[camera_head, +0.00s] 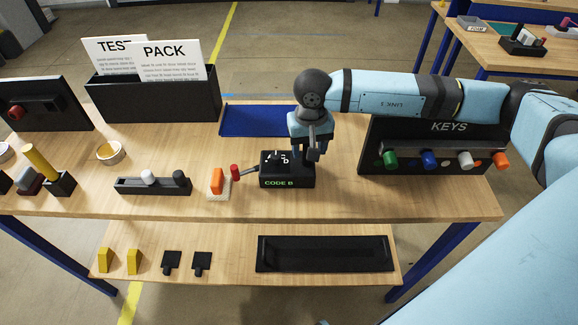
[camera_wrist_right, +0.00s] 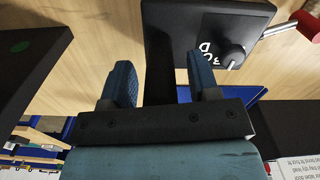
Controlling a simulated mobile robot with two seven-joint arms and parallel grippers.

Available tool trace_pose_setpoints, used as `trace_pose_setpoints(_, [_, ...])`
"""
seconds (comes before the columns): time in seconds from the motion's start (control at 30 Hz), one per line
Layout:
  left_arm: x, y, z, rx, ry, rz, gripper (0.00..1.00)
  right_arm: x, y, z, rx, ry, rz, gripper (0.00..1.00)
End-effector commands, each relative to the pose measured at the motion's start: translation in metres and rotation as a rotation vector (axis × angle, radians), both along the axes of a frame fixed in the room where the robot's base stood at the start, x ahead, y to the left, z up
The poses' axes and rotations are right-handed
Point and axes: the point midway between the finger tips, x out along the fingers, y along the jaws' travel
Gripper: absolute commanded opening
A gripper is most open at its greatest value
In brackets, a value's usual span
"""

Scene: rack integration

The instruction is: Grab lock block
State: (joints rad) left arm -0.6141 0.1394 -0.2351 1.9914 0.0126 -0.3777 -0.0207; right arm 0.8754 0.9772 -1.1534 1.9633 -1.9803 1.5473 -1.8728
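A black block (camera_head: 287,172) with green "CODE B" lettering and a dial on top stands on the table in the head view. I take it to be the lock block. A metal lever with a red knob (camera_head: 235,173) sticks out on its left. In the right wrist view the block (camera_wrist_right: 185,30) lies beyond the fingers. My right gripper (camera_head: 318,150) is over the block's right rear part, pointing down. Its two blue fingers (camera_wrist_right: 162,85) are apart; one overlaps the block in view, and wood shows beside the other. Contact cannot be told. My left gripper is not in view.
A black KEYS rack (camera_head: 430,150) with coloured knobs stands right of the block. A blue tray (camera_head: 255,121) lies behind it. An orange piece (camera_head: 217,181) and a black holder (camera_head: 152,186) are on the left. A lower shelf carries a black tray (camera_head: 325,254).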

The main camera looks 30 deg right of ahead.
Motion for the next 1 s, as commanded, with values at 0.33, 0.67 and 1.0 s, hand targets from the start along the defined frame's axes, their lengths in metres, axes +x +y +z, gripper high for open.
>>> trace_pose_setpoints(0.33, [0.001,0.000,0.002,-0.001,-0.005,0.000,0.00,0.000,0.000,0.001,0.000,0.000,0.000,0.00])
trace_pose_setpoints(0.67, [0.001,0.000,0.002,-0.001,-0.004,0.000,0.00,0.001,0.000,0.003,0.001,-0.003,0.000,0.00])
trace_pose_setpoints(1.0, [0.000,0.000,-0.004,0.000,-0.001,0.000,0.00,0.001,0.000,0.044,0.002,-0.007,0.001,0.00])
